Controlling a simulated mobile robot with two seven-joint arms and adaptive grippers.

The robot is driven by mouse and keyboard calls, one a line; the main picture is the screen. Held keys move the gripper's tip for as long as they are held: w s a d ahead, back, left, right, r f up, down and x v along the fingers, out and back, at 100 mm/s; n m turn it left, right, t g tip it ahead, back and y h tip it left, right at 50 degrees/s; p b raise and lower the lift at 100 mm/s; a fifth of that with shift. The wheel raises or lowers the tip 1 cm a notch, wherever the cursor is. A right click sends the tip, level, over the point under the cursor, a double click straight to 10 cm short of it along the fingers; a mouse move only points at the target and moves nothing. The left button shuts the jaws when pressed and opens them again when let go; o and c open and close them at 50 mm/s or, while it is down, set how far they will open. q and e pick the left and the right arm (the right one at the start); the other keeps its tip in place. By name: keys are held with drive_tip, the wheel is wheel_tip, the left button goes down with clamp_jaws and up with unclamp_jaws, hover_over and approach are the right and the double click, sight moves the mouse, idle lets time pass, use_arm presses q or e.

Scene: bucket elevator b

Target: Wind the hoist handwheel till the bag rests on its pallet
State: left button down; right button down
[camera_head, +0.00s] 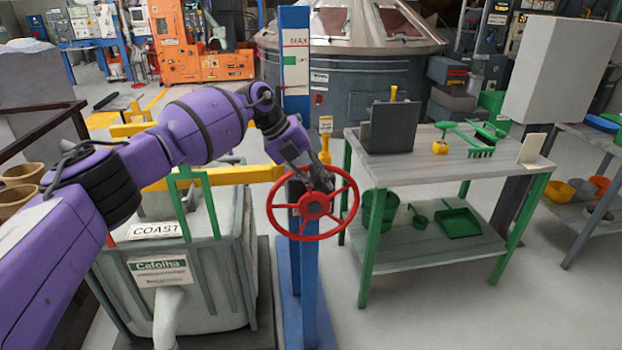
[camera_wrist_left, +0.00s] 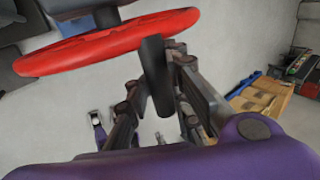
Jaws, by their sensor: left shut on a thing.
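The red handwheel (camera_head: 314,208), with several spokes, is mounted on the blue post (camera_head: 296,90). My left gripper (camera_head: 322,180) is at the upper right of its rim, shut on the wheel's dark handle. In the left wrist view the red rim (camera_wrist_left: 90,45) crosses the top left, and the dark handle (camera_wrist_left: 156,76) stands between the fingers of my left gripper (camera_wrist_left: 160,85). A large grey bag (camera_head: 230,262) with "COAST" and "Cafolha" labels is left of the post, partly behind my left arm. Whether its underside touches a pallet cannot be told. My right gripper does not show.
A grey workbench (camera_head: 455,165) with green legs stands right of the wheel, holding green tools and a dark box (camera_head: 390,127). A shelf with coloured bowls is at the far right. Floor between post and bench is clear.

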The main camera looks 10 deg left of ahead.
use_arm(q)
drive_tip(key=shift+w+d+r, duration=0.2)
drive_tip(key=shift+d+r, duration=0.15)
drive_tip(key=shift+r, duration=0.15)
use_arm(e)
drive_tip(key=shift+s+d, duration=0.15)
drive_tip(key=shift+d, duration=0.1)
use_arm(q)
drive_tip(key=c, duration=1.8)
unclamp_jaws()
drive_tip(key=shift+o, duration=0.9)
drive_tip(key=shift+s+f, duration=0.1)
drive_tip(key=shift+f, duration=0.1)
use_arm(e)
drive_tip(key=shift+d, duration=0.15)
use_arm(q)
drive_tip(key=shift+a, duration=0.1)
drive_tip(key=shift+a+r, duration=0.1)
drive_tip(key=shift+a, duration=0.05)
drive_tip(key=v, duration=1.1)
drive_tip(key=shift+r, duration=0.35)
drive_tip(key=shift+s, duration=0.15)
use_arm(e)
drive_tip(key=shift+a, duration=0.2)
